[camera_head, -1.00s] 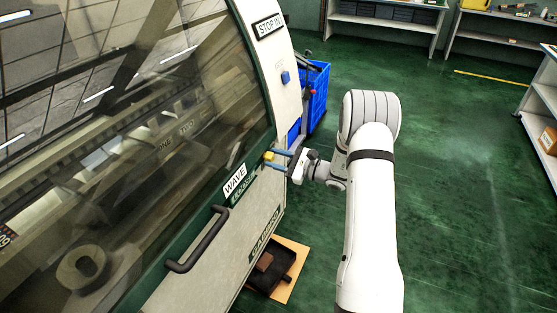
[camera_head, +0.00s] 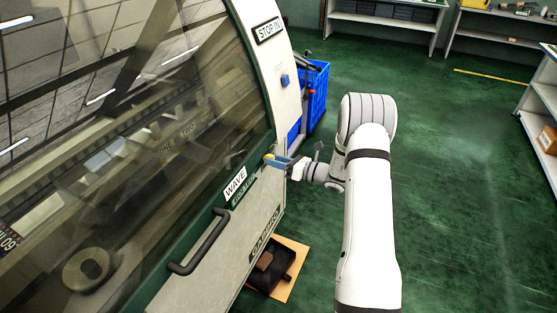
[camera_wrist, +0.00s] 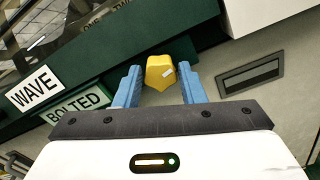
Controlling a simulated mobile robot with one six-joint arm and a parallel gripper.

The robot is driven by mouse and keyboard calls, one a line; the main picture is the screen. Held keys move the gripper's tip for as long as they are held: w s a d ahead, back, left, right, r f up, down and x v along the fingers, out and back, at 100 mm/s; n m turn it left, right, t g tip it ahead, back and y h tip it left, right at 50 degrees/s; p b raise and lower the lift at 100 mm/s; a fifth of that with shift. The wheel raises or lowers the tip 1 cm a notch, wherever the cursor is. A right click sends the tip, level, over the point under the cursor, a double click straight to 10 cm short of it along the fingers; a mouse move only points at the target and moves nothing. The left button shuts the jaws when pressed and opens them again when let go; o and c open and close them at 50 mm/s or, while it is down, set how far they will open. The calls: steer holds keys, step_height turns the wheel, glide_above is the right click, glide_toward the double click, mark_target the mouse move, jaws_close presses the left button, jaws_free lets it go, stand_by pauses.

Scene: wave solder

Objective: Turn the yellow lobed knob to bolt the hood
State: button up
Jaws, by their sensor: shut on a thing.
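The yellow lobed knob (camera_wrist: 160,73) sits on the green lower edge of the hood (camera_head: 150,110), between my two blue fingers in the wrist view. It shows small at the hood's right end in the head view (camera_head: 268,156). My gripper (camera_wrist: 159,76) is shut on the knob, one finger on either side. In the head view my gripper (camera_head: 274,160) reaches in from the right, its fingers nearly overlapping. A green label reading BOLTED (camera_wrist: 78,103) lies left of the knob, below a white WAVE label (camera_wrist: 35,89). The knob's inner side is hidden.
A black handle (camera_head: 199,241) stands out from the hood's front, left of my gripper. A blue bin (camera_head: 314,97) stands behind the machine's end. The green floor to the right is open.

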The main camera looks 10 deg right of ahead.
steer(key=shift+s+a+f+m, duration=0.1)
steer(key=shift+a+m, duration=0.05)
steer(key=shift+m, duration=0.25)
steer(key=o, duration=0.7)
steer(key=shift+o, duration=1.4)
steer(key=b+v, duration=0.1)
steer(key=v, duration=0.6)
steer(key=shift+s+d, duration=0.2)
steer(key=shift+d, duration=0.15)
